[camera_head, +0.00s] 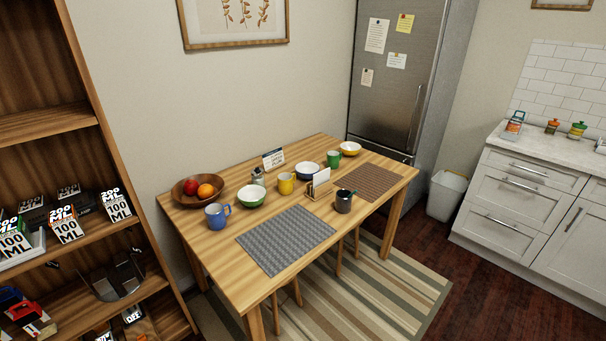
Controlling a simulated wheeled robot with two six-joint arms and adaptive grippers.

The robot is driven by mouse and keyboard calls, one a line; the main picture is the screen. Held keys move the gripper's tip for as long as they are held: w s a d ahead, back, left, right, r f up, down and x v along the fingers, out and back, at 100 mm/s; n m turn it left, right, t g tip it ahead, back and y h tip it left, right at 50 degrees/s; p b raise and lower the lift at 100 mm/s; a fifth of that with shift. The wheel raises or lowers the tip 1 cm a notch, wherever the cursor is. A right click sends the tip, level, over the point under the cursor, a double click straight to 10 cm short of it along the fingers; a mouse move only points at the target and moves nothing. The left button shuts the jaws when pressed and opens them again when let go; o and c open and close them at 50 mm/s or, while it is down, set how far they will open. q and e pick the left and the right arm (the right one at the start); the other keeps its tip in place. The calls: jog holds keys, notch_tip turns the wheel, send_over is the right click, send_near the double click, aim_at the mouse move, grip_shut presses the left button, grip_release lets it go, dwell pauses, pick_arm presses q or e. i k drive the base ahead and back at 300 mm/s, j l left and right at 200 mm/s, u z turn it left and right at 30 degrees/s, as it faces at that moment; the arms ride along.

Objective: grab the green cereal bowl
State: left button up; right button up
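The green cereal bowl (251,196) stands upright on the wooden table (213,245), left of the table's middle. Its outside is green and its inside is white. It sits between the wooden fruit bowl and the yellow mug, behind the grey placemat. Neither of my grippers shows in the head view, and nothing is touching the bowl.
Near the bowl are a blue mug (217,216), a fruit bowl (178,190), a yellow mug (286,184) and a small jar (258,177). A grey placemat (286,240) lies in front. A wooden shelf (45,124) stands left; striped rug (370,300) covers the floor.

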aim_at(251, 196)
jog(key=i+j+u, duration=0.15)
jog(key=j, duration=0.25)
jog(key=i+j+u, duration=0.15)
jog(key=j, duration=0.25)
jog(key=i+j+u, duration=0.15)
jog(key=j, duration=0.25)
jog(key=i+j+u, duration=0.15)
jog(key=j, duration=0.2)
jog(key=i+j+u, duration=0.15)
jog(key=i+j, duration=0.1)
jog(key=j, duration=0.1)
